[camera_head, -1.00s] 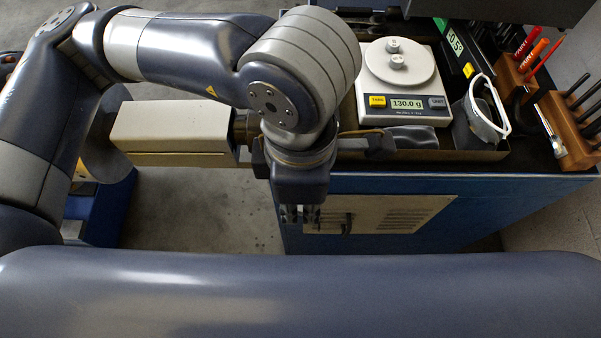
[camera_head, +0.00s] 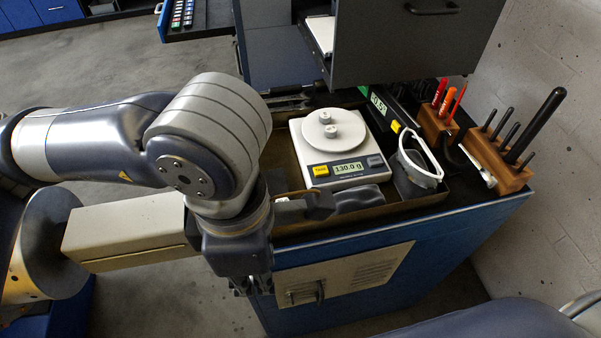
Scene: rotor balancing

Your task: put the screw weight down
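Two small silver weights stand on the round pan of the white scale (camera_head: 312,158): one at the back (camera_head: 324,117) and one just in front of it (camera_head: 331,131). The scale's display reads 130.0 g. I cannot tell which of them is the screw weight. My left gripper (camera_head: 252,287) points down in front of the blue cabinet, left of and below the scale, apart from both weights. Its fingers are dark and small, so their opening is unclear. My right gripper is out of view; only part of an arm shows at the bottom right.
The scale sits in a shallow tray (camera_head: 400,203) on the blue cabinet (camera_head: 420,250). White-framed goggles (camera_head: 420,168) lie right of the scale. Wooden racks with red-handled tools (camera_head: 436,125) and black-handled tools (camera_head: 500,160) stand further right. A grey drawer unit (camera_head: 410,45) rises behind.

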